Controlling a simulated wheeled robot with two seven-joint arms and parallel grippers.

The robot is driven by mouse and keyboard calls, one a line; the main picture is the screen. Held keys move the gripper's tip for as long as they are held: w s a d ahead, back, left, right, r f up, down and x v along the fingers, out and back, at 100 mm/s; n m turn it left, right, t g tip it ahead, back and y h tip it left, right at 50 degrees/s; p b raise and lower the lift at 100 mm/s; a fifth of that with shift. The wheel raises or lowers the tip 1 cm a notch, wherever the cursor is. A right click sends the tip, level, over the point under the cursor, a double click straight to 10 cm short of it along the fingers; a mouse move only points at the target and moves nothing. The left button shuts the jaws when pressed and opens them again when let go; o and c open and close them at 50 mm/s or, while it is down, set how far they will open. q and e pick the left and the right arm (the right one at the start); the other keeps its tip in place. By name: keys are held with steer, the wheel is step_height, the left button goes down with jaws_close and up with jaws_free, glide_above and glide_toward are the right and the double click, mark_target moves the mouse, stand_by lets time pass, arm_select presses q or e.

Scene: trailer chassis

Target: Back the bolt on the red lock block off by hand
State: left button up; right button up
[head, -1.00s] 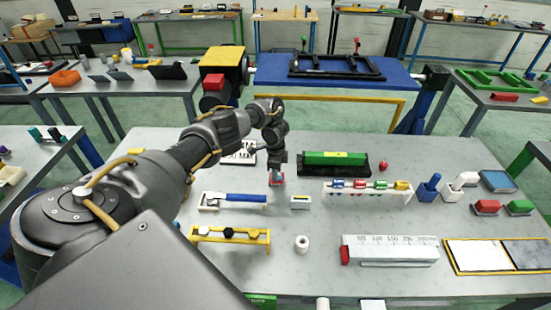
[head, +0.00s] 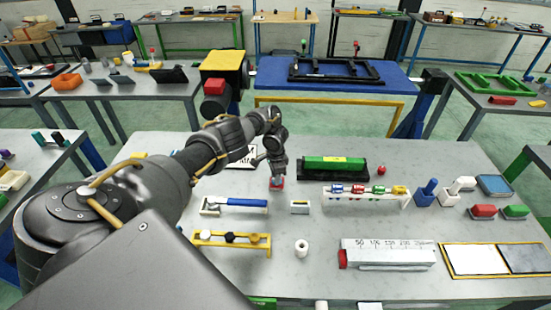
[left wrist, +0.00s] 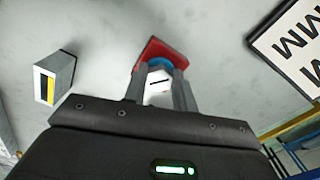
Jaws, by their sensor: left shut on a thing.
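The red lock block (head: 277,187) sits on the grey worktable, right below my left gripper (head: 276,176). It also shows in the left wrist view (left wrist: 153,48), partly covered by the fingers. A bolt with a pale head (left wrist: 157,84) and a blue ring (left wrist: 160,62) stands at the block, between the two fingers. My left gripper (left wrist: 159,88) is shut on the bolt, one finger at each side of the head. I cannot tell how far the bolt is threaded in. My right gripper is not in view.
A small white block with a yellow strip (left wrist: 53,78) stands near the gripper. A blue-handled tool in a white holder (head: 238,203) is in front, and a green bar in a black tray (head: 335,163) is to the right. A lettered white plate (head: 246,157) lies behind.

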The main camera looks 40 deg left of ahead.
arm_select(q)
steer(key=shift+s+d+f, duration=0.1)
steer(key=shift+s+f, duration=0.15)
steer(key=o, duration=1)
steer(key=shift+w, duration=0.15)
steer(key=shift+r, duration=0.1)
step_height(320, 180, up, 11)
stand_by(0.3)
